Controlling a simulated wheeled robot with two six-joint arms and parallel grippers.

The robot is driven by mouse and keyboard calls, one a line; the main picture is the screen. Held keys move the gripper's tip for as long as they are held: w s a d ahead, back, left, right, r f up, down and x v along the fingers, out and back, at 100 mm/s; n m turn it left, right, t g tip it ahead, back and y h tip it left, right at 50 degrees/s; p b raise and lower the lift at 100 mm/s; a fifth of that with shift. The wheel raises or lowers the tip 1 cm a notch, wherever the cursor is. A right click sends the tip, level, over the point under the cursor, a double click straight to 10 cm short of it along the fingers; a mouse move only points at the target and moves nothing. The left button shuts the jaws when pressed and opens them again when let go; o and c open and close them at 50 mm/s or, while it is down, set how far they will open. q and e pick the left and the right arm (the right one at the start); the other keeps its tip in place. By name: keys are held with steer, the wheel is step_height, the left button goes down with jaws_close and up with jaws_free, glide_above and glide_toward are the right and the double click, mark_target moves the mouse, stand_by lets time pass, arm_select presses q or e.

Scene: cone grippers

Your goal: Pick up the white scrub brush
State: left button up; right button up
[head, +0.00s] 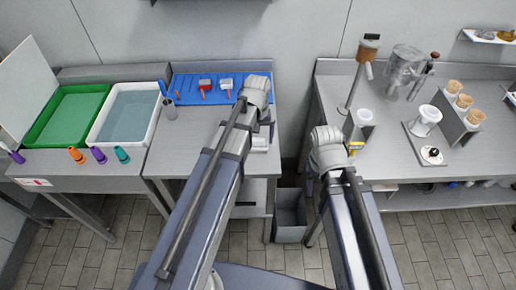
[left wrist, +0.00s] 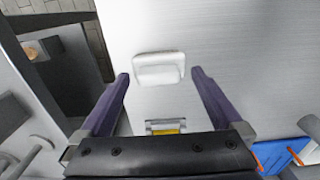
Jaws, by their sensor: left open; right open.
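A white, rounded block (left wrist: 158,69), which I take for the white scrub brush, lies on the metal table top. In the left wrist view it sits between and slightly beyond the tips of my left gripper (left wrist: 160,77). The gripper is open, with one purple finger to each side and no visible contact. In the head view the white block (head: 260,144) shows partly behind my left arm, near the table's right edge. My left gripper's fingers are mostly hidden there by the arm. My right gripper (head: 328,160) is open beside the right-hand table, its fingers mostly hidden.
A blue mat (head: 185,95) with a red and a white tool lies at the back. Left are a green tray (head: 45,141) and a white tub (head: 92,137). A grey bin (head: 290,232) stands between the tables. The right table holds cups and a metal machine (head: 403,66).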

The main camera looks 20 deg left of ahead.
mark_target(258, 145)
arm_select(q)
step_height(258, 145, down, 4)
steer(key=b, duration=0.3)
steer(key=shift+d+f, duration=0.1)
steer(key=shift+f, duration=0.05)
steer(key=shift+s, duration=0.1)
steer(key=c, duration=1.1)
